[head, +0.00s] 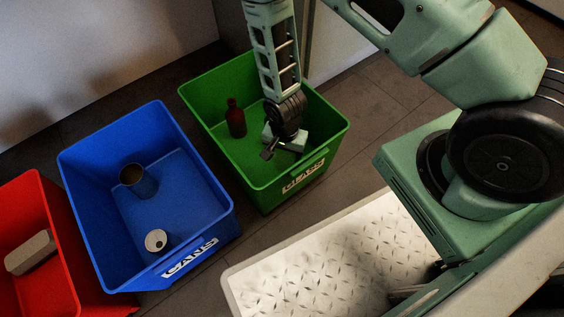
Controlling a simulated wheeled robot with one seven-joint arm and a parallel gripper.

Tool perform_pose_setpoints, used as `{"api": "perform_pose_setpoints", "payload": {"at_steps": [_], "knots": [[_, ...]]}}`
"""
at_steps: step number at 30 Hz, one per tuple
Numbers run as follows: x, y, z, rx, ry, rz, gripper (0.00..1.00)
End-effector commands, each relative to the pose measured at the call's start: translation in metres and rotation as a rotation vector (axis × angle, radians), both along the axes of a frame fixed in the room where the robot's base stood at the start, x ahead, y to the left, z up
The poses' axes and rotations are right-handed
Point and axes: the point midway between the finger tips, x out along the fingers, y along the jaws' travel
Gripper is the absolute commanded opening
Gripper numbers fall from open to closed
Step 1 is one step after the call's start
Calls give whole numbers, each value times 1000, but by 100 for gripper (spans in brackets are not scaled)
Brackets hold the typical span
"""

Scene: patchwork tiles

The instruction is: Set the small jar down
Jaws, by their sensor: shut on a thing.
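My gripper (268,150) reaches down inside the green bin (203,112), over its right half. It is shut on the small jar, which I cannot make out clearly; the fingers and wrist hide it. I cannot tell whether the jar touches the bin floor. A dark red-brown bottle (236,119) stands upright in the same bin, left of my gripper and apart from it. The bin's front wall carries a white label that seems to read GLASS.
A blue bin (84,200) labelled CANS holds an open dark can (137,180) and a pale can (156,241). A red bin (62,262) at far left holds a pale grey block (31,252). My arm crosses above the green bin's back rim.

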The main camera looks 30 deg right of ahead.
Motion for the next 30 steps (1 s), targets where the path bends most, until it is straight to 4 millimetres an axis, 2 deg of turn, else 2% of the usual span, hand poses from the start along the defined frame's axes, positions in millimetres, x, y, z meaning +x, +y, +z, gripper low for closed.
{"api": "perform_pose_setpoints", "payload": {"at_steps": [1, 5, 10, 22, 23, 24, 25, 30], "knots": [[0, 0, -9, 0, 0, 1, 33], [0, 0, -21, 0, 0, 1, 33], [0, 0, -45, 0, -1, 2, 33], [0, 0, -48, 1, -1, 1, 33], [0, 0, -48, 1, -1, 1, 69], [0, 0, -47, 1, -1, 1, 81], [0, 0, -47, 1, -1, 1, 86], [0, 0, -47, 1, -1, 1, 86]]}}
